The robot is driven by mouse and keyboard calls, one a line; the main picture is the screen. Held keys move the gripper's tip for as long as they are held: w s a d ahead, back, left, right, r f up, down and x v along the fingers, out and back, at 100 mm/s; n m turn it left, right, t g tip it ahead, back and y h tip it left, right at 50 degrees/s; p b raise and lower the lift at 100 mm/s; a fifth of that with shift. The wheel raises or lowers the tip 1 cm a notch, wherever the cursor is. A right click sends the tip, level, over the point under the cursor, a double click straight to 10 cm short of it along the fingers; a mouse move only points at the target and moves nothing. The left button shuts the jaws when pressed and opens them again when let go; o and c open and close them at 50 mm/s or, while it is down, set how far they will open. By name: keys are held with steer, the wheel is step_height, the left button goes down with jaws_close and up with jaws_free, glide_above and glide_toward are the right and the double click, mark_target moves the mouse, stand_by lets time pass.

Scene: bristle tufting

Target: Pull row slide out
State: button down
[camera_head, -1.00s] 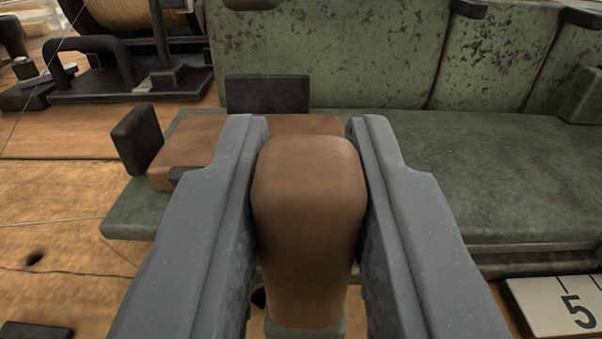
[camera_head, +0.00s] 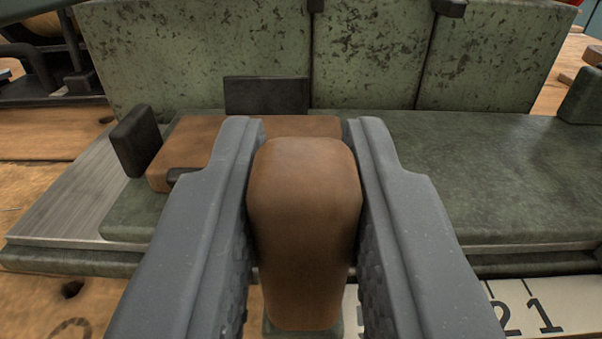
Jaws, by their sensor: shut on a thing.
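My gripper (camera_head: 300,130) is shut on an upright brown handle (camera_head: 304,225), one finger on each side of it. The row slide is a long green plate (camera_head: 480,165) behind the handle, running off to the right. A brown block (camera_head: 190,145) lies on its left part, with a black upright tab (camera_head: 136,140) at the block's left end and another (camera_head: 267,95) behind it. The slide sits on a bare metal rail (camera_head: 75,200) that shows to its left. My fingers hide part of the block and the plate's front edge.
Tall, worn green panels (camera_head: 365,60) stand along the back of the slide. Black equipment (camera_head: 50,65) stands at the far left. A wooden top (camera_head: 60,300) with a dark hole is clear at front left.

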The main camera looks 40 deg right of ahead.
steer(key=shift+s+d+f, duration=0.1)
steer(key=shift+d, duration=0.05)
steer(key=c, duration=1.3)
jaws_free()
steer(key=shift+s, duration=0.15)
steer(key=p+v, duration=0.2)
steer(key=v, duration=1.1)
steer(key=shift+s+a+p, duration=0.15)
steer(key=shift+a+p, duration=0.15)
steer(key=shift+a, duration=0.05)
